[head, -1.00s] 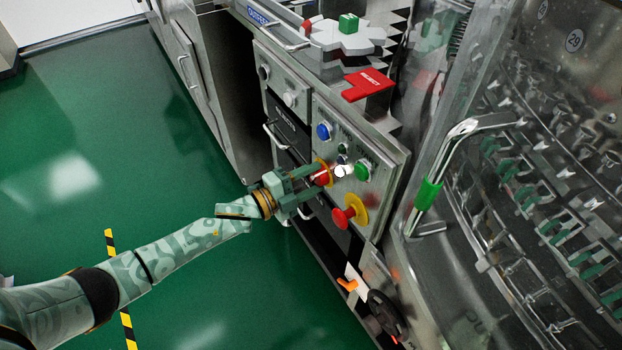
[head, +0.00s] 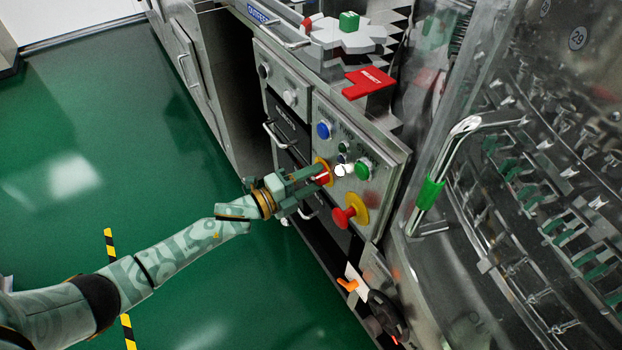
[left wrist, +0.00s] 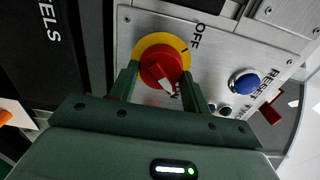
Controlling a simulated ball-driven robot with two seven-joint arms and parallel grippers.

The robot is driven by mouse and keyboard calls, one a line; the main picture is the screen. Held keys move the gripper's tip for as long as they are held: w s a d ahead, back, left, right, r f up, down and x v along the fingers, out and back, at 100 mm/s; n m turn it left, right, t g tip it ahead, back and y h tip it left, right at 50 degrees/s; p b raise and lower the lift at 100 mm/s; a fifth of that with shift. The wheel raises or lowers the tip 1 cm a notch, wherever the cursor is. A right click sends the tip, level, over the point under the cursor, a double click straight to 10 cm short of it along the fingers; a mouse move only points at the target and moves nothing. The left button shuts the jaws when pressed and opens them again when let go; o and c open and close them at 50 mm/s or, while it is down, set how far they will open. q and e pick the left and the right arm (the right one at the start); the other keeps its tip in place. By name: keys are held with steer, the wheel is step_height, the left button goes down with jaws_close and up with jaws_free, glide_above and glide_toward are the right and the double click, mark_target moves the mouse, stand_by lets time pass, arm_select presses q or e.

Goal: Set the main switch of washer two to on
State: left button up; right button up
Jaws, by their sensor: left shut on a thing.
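The main switch (head: 322,177) is a red rotary knob on a yellow ring, set in the steel control panel (head: 318,113). In the left wrist view the knob (left wrist: 160,67) shows close up, with "OFF" printed on the panel above and to the right of its ring. A pale-marked part of the knob points down and slightly right in that picture. My left gripper (head: 307,184) is shut on the red knob, one finger on each side. The fingers partly hide the knob in the head view. My right gripper is not in view.
A red mushroom button (head: 344,217) on a yellow plate sits just below the switch. Blue (head: 323,130), green (head: 363,169) and white (head: 343,170) buttons are close by. A green-gripped door handle (head: 430,192) stands to the right. Open green floor lies left.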

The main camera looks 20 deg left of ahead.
arm_select(q)
steer(key=o, duration=0.9)
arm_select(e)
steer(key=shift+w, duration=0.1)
arm_select(q)
steer(key=shift+o, duration=0.2)
steer(key=p+v, duration=0.4)
steer(key=v, duration=1.2)
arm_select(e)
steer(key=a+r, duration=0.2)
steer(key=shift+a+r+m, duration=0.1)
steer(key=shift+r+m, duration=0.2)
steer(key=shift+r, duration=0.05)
arm_select(q)
steer(key=shift+s+a+f, duration=0.1)
steer(key=shift+s+f, duration=0.05)
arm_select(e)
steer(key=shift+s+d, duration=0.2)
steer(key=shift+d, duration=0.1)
